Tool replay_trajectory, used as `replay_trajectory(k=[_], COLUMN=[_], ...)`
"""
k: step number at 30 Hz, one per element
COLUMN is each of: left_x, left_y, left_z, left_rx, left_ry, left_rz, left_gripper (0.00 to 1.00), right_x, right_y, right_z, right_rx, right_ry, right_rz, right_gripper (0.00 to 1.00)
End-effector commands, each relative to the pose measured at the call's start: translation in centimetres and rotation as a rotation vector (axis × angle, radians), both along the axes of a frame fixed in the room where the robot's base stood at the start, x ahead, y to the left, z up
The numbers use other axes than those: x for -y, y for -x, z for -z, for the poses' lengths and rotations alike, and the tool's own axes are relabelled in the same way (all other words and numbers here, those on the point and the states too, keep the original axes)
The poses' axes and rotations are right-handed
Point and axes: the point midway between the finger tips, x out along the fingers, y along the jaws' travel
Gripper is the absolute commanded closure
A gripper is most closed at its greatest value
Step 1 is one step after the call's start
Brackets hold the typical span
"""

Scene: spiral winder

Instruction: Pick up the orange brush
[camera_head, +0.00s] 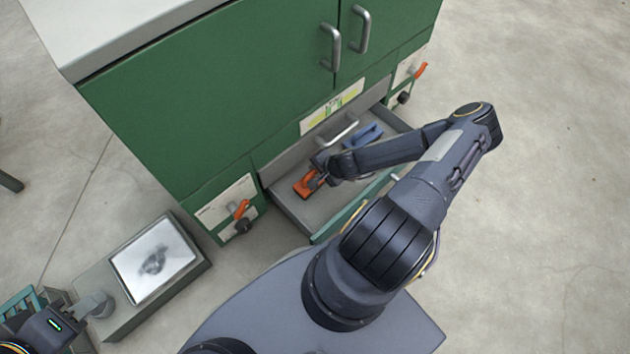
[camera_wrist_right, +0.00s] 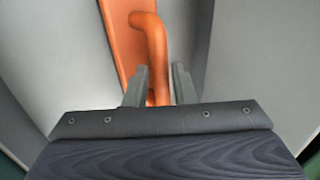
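The orange brush (camera_head: 307,183) lies in the open drawer, near its left end in the head view. In the right wrist view its flat orange body and raised curved handle (camera_wrist_right: 155,45) fill the top middle. My right gripper (camera_head: 321,174) is down in the drawer at the brush. My left gripper (camera_head: 98,304) is at the lower left, far from the brush, beside a grey box. Its fingers are too unclear to tell their state.
A green cabinet (camera_head: 220,85) stands behind the open drawer (camera_head: 318,212). A blue object (camera_head: 365,136) lies in the drawer right of the brush. Orange-handled switches flank the drawer. A grey box with a pale screen (camera_head: 153,260) stands at the lower left. The floor at right is clear.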

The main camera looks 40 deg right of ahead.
Motion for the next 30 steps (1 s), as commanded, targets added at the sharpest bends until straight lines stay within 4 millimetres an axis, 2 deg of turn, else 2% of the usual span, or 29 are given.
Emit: replay_trajectory(k=[1, 3, 11, 17, 30], left_x=[0.00, 0.00, 0.00, 0.00, 0.00], left_y=[0.00, 0.00, -0.01, -0.01, 0.00], left_z=[0.60, 0.76, 0.69, 0.69, 0.63], left_rx=[0.000, 0.000, 0.000, 0.000, 0.000], left_ry=[0.000, 0.000, 0.000, 0.000, 0.000], left_rz=[0.000, 0.000, 0.000, 0.000, 0.000], left_gripper=[0.64, 0.64, 0.64, 0.64, 0.64], right_x=[-0.16, -0.18, -0.19, -0.19, -0.19], right_y=[-0.43, -0.75, -0.92, -0.89, -0.90], right_z=[0.85, 1.23, 1.25, 1.26, 1.12], right_rx=[0.001, 0.001, 0.000, 0.000, 0.001], right_ry=[-0.001, -0.001, 0.000, 0.000, 0.000], right_rz=[-0.002, -0.001, -0.002, -0.002, -0.002], right_gripper=[0.77, 0.77, 0.77, 1.00, 1.00])
